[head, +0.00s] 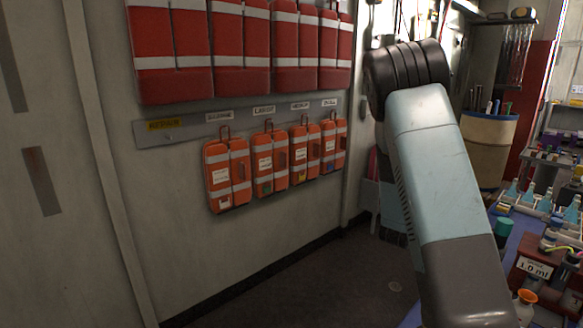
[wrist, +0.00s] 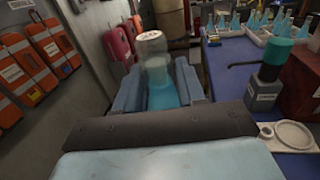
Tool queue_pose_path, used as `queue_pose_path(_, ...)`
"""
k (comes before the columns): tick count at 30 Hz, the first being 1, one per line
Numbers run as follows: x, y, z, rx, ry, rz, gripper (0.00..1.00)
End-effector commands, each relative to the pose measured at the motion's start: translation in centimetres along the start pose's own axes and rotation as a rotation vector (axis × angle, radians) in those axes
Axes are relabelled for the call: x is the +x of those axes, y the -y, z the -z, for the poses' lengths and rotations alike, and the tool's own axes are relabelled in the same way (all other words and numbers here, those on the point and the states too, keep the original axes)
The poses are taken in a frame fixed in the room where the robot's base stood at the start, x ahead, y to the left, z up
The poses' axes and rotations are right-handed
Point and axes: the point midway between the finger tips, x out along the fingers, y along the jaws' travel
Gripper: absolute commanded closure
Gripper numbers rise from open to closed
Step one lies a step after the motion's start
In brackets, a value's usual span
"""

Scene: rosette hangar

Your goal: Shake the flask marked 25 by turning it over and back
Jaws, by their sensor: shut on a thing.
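A clear flask (wrist: 152,52) with a pale upper part and blue liquid low down stands between the fingers in the wrist view. My gripper (wrist: 160,85) is shut on it, with one pale blue finger on each side. I cannot read a mark on it, and its lower end is hidden by my gripper body. In the head view my arm hides the gripper and the held flask. Several other conical flasks with blue liquid (head: 545,202) stand in a light rack at the right; this group also shows at the top right of the wrist view (wrist: 250,22).
A blue table (wrist: 228,58) lies to the right, with a dark bottle with a green cap (wrist: 265,85) and a pale ring holder (wrist: 293,135) near my gripper. Orange packs (head: 228,175) hang on the left wall. Open floor (head: 300,290) lies between wall and table.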

Motion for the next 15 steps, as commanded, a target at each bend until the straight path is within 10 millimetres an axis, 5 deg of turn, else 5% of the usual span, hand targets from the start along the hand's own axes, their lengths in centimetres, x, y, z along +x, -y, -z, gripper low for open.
queue_pose_path(6, -5.0, -8.5, 3.2, -0.002, -0.003, -0.199, 1.0)
queue_pose_path(15, -10.0, -14.7, 5.6, -0.001, 0.0, -0.363, 1.0)
